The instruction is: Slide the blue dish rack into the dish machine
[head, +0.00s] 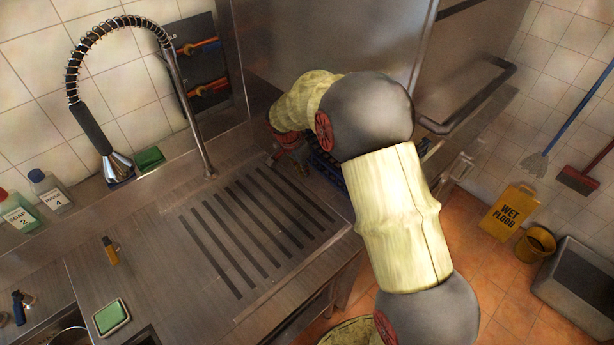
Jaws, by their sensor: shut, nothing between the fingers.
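The blue dish rack (326,170) is mostly hidden behind my arm; a strip of its blue edge shows low at the mouth of the dish machine (300,35). The machine is a tall steel box with a bar handle (470,105) on its right side. My gripper (290,167) is at the left of the rack, pointing down near the steel counter. It is shut and holds nothing. Whether its fingers touch the rack cannot be told. How far the rack is inside the machine is hidden.
The ribbed drainboard (255,232) is clear. A spring faucet (118,165), green sponge (149,158) and soap bottles (20,213) stand at left. A green scrubber (111,317) lies in front. A wet floor sign (511,210) and yellow bucket (535,243) stand at right.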

